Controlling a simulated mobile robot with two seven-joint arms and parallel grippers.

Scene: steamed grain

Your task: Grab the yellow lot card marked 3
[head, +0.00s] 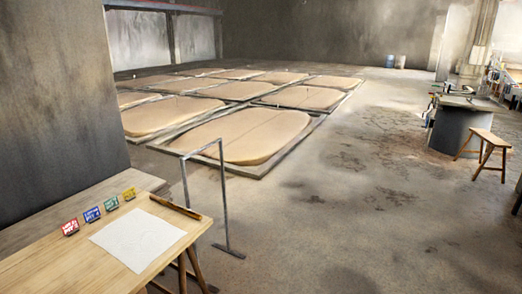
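A yellow card (129,194) stands at the right end of a short row of cards on the wooden table (40,263) at lower left. The mark on it is too small to read. To its left are a green card (112,203), a blue card (92,214) and a red card (70,227). All are tilted upright and a little apart from each other. Neither of my grippers shows in the head view.
A white sheet (137,238) and a brown stick (175,207) lie on the table right of the cards. A grey metal frame (222,195) stands beyond the table's right edge. Grain beds (245,138) fill the back; a stool (488,140) stands far right. Floor at centre right is clear.

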